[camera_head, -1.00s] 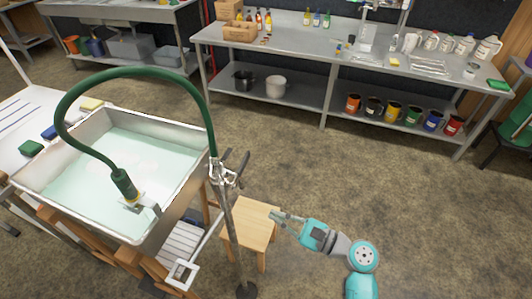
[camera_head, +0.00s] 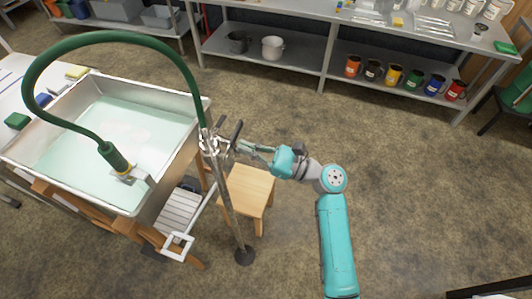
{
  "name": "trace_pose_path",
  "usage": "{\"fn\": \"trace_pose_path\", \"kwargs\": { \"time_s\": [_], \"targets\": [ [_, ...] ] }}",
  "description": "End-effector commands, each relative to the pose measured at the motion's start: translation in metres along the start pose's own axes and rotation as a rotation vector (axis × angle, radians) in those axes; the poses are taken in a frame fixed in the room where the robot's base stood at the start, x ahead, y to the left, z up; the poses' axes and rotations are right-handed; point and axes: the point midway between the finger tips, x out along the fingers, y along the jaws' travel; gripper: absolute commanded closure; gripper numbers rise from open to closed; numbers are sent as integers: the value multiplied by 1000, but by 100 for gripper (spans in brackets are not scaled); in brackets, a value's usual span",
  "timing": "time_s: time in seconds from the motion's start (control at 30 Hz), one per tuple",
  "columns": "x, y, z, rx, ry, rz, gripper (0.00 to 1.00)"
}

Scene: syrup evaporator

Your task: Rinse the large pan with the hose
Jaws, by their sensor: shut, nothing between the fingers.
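The large pan (camera_head: 62,177) is a rectangular metal basin on a wooden frame at the left, with pale greenish liquid or a pale floor inside. The green hose (camera_head: 108,38) arches over it from a floor stand, and its nozzle (camera_head: 118,160) hangs over the pan's right part. The stand (camera_head: 232,205) has a metal valve with dark handles (camera_head: 236,129) near its top, right of the pan. My gripper (camera_head: 243,147) is shut and empty, with its fingertips close to the valve handles. I cannot tell whether they touch.
A wooden stool (camera_head: 248,190) stands below my gripper, close to the stand. A metal shelf table (camera_head: 300,70) with pots and several coloured cans runs along the back. Sponges (camera_head: 17,121) lie left of the pan.

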Motion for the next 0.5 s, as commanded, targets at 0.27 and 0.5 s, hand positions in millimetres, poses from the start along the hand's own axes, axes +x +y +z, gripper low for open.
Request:
{"fn": "trace_pose_path", "kwargs": {
  "time_s": [0.27,0.5],
  "targets": [
    [6,0,33,-3,0,-2,100],
    [7,0,38,0,0,-2,100]
  ]
}}
